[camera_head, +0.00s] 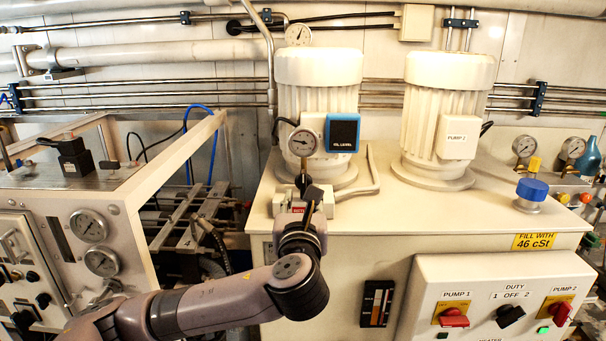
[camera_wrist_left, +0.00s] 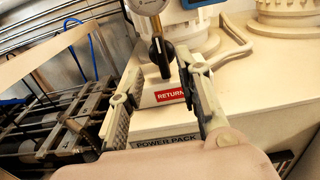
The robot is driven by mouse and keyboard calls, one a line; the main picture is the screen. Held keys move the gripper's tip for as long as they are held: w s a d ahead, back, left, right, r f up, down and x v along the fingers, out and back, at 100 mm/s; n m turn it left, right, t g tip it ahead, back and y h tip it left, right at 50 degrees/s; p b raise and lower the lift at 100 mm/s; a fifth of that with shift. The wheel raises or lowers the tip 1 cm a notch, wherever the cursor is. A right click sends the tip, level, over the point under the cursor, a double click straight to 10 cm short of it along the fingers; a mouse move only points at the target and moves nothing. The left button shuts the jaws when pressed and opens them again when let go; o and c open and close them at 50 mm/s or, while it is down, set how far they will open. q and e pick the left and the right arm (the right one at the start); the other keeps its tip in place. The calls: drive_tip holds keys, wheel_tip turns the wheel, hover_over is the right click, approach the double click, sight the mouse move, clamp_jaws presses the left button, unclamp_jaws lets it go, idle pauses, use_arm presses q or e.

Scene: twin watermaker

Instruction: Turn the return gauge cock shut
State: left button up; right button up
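The return gauge cock (camera_wrist_left: 162,54) is a black handle with a pale line on it, just under a round dial gauge (camera_wrist_left: 148,4). The handle stands roughly upright in the left wrist view, above a red RETURN label (camera_wrist_left: 170,95). In the head view, the gauge (camera_head: 303,142) sits in front of the left pump motor, and the cock (camera_head: 303,180) is partly hidden by my gripper. My left gripper (camera_wrist_left: 158,68) is open, with one finger on each side of the cock; I cannot tell whether either finger touches it. My right gripper is not in view.
The cream power pack tank (camera_head: 420,215) carries two pump motors. A blue level box (camera_head: 342,133) is close to the right of the gauge. A pipe (camera_head: 374,170) bends around behind the cock. A metal frame cabinet (camera_head: 100,190) stands at left.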

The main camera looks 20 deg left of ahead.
sight(303, 183)
use_arm(q)
drive_tip(key=p+x, duration=0.2)
drive_tip(key=x, duration=0.4)
drive_tip(key=shift+w+r, duration=0.1)
drive_tip(key=shift+w, duration=0.05)
drive_tip(key=shift+w+a, duration=0.2)
drive_tip(key=shift+w, duration=0.45)
drive_tip(key=shift+c, duration=0.2)
clamp_jaws()
